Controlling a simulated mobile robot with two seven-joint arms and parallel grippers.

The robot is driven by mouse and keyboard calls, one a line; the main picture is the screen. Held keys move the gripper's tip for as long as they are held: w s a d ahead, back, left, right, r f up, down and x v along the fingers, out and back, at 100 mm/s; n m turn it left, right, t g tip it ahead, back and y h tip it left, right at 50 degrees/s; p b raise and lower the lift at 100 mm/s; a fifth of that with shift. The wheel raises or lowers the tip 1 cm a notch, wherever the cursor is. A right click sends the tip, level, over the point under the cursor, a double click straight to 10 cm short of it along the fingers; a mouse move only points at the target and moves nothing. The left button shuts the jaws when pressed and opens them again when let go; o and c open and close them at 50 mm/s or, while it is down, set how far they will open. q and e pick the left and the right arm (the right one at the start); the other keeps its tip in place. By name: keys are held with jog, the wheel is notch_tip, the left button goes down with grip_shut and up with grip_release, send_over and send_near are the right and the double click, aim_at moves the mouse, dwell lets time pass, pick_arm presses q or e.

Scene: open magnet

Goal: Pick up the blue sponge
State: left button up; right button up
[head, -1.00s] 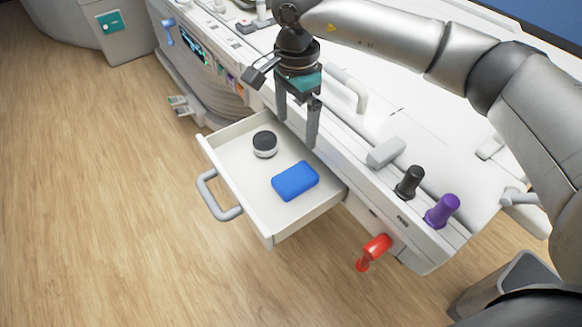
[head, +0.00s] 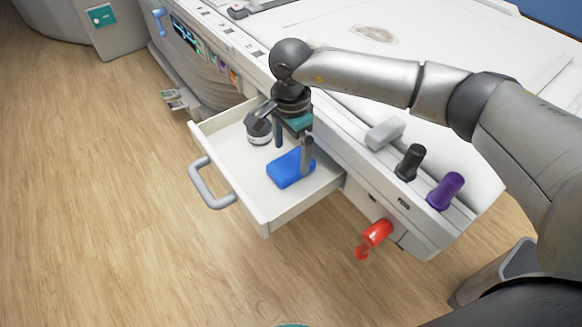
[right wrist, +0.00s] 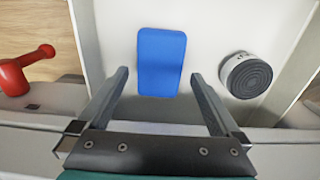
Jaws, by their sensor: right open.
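The blue sponge (head: 289,169) lies flat in an open white drawer (head: 233,184). My right gripper (head: 293,157) is open and empty over the drawer, with one finger in front of the sponge's right part in the head view. In the right wrist view the sponge (right wrist: 161,62) is ahead of the open fingers (right wrist: 159,80), roughly centred between them. I see no clear contact. My left gripper is not in view.
A round black-and-white object (head: 258,130) sits in the drawer beside the sponge; it also shows in the right wrist view (right wrist: 246,76). The cabinet edge carries a black knob (head: 410,162) and a purple knob (head: 446,191). A red handle (head: 375,236) sticks out below.

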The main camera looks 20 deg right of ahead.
aim_at(290, 163)
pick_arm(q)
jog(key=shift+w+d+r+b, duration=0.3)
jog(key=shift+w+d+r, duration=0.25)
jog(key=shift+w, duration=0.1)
pick_arm(e)
jog(key=shift+f, duration=1.4)
jog(key=shift+c, duration=0.2)
jog(key=c, duration=1.1)
jog(key=shift+r, duration=0.15)
jog(key=shift+a+r, duration=0.1)
jog(key=shift+r, duration=0.05)
notch_tip(290, 163, up, 11)
jog(key=p, duration=0.3)
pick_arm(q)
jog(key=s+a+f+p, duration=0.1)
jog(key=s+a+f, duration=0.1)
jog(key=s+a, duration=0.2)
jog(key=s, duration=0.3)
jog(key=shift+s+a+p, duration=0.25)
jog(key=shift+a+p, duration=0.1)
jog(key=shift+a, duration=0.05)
pick_arm(e)
jog(key=s+a, duration=0.2)
jog(key=a, duration=0.4)
jog(key=s+a, duration=0.2)
jog(key=a, duration=0.4)
jog(key=s+a, duration=0.3)
jog(key=a, duration=0.3)
jog(key=shift+a, duration=0.35)
